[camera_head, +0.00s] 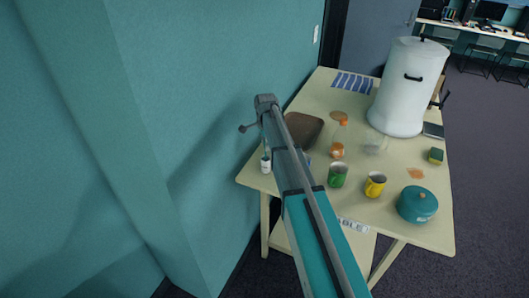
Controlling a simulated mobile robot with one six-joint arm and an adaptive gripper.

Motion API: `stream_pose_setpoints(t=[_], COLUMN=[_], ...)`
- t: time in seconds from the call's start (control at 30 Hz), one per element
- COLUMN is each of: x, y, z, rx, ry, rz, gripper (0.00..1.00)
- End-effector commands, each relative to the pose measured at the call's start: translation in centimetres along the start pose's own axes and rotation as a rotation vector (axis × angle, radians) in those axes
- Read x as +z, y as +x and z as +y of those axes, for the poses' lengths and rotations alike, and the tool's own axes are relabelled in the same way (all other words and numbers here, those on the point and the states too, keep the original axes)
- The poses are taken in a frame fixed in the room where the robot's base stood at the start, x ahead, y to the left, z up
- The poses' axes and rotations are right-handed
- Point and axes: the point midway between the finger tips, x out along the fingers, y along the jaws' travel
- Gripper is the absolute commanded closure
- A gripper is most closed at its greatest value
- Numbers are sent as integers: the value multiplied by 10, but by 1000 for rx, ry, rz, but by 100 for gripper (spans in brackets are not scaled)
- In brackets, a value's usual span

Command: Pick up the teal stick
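I cannot make out the teal stick for certain. A small, thin teal upright shape (265,152) shows at the top of a little white container (266,166) at the table's left edge. It is too small to tell whether it is a stick or part of the container. A long grey and teal arm-like shape reaches up from the bottom across the table's left side and hides part of the tabletop. I cannot make out any gripper fingers, so what they hold is not shown.
The pale table (425,165) stands by the teal wall (215,60). It bears a brown tray (303,128), a green mug (338,176), a yellow mug (375,185), a teal lidded pot (417,204), a large white urn (405,90) and a sponge (436,155). Dark floor is open at right.

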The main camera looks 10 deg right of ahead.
Motion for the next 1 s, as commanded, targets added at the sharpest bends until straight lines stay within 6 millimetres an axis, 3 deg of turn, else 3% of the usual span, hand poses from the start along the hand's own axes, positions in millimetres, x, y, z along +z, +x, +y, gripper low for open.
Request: stream_pose_setpoints(t=[0.03,0.13,0.67,1.0], x=[0,0,0,0], y=[0,0,-3,-22], z=[0,0,0,0], rx=[0,0,0,0], ry=[0,0,0,0], rz=[0,0,0,0], gripper=[75,94,95,95])
